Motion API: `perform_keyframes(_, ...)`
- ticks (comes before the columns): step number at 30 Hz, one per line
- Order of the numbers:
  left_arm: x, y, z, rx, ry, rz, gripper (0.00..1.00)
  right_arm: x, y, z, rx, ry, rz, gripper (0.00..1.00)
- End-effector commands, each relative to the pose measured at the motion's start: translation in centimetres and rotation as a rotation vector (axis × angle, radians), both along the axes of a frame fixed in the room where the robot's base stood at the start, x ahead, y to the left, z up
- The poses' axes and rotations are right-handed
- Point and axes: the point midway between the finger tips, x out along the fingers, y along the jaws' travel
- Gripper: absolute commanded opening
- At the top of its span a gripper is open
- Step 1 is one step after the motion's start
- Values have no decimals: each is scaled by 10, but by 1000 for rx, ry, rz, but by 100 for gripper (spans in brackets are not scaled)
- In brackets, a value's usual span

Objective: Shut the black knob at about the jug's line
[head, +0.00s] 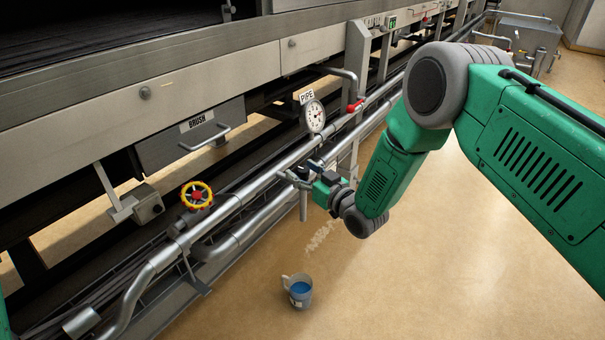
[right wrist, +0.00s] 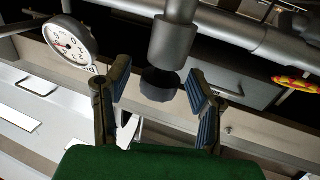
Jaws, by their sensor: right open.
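The black knob (right wrist: 160,84) shows in the right wrist view as a dark faceted cap at the end of a grey pipe stub. My right gripper (right wrist: 158,72) is open, with one finger on each side of the knob and a visible gap to both. In the head view the right gripper (head: 299,172) is at the silver pipe, and the knob cannot be made out behind it. The jug (head: 299,291), pale with blue contents, stands upright on the floor below and in front of the pipe. My left gripper is not in view.
A round gauge (head: 314,116) labelled PIPE and a red-handled lever (head: 355,106) are close above the gripper. A whitish spray (head: 320,236) hangs below the gripper. The floor at right is clear.

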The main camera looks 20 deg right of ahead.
Motion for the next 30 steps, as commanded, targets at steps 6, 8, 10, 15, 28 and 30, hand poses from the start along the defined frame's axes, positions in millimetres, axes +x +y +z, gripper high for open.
perform_keyframes(6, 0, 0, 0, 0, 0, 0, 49, 0, 0, 0, 0, 0, 0, 38)
perform_keyframes(8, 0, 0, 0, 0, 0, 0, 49, 0, 0, 0, 0, 0, 0, 17)
perform_keyframes(10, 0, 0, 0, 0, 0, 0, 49, 0, 0, 0, 0, 0, 0, 0)
perform_keyframes(15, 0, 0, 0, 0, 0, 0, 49, 0, 0, 0, -1, 0, 6, 0)
perform_keyframes(28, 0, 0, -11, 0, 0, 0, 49, 1, -1, -1, -3, -5, 348, 0)
perform_keyframes(30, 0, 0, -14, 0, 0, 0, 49, 1, -1, -1, -2, -5, 401, 0)
